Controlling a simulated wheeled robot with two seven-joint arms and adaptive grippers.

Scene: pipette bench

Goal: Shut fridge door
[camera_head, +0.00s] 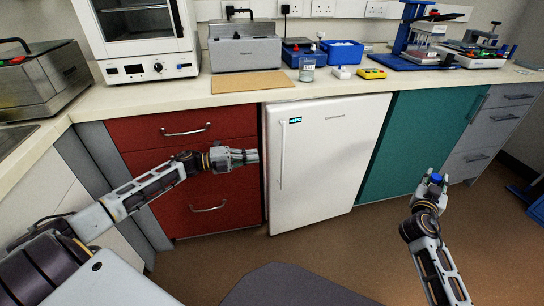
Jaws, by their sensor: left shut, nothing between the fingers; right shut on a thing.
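The white under-bench fridge (335,115) stands between red drawers and a teal cabinet. Its door (325,175) faces me, with a long vertical handle (281,155) near its left edge and a small lit display at the top left. The door looks closed or nearly so; I cannot tell if a small gap is left. My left gripper (254,156) is shut and empty, at the left edge of the door, in front of the red drawers. I cannot tell if it touches the door. My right gripper (436,180) is shut on a small blue object (436,178), low in front of the teal cabinet.
Red drawers (207,185) with bar handles are left of the fridge, and the teal cabinet (418,135) is right of it. The worktop above carries an oven (140,40), a water bath (244,50), a beaker (307,70) and blue boxes.

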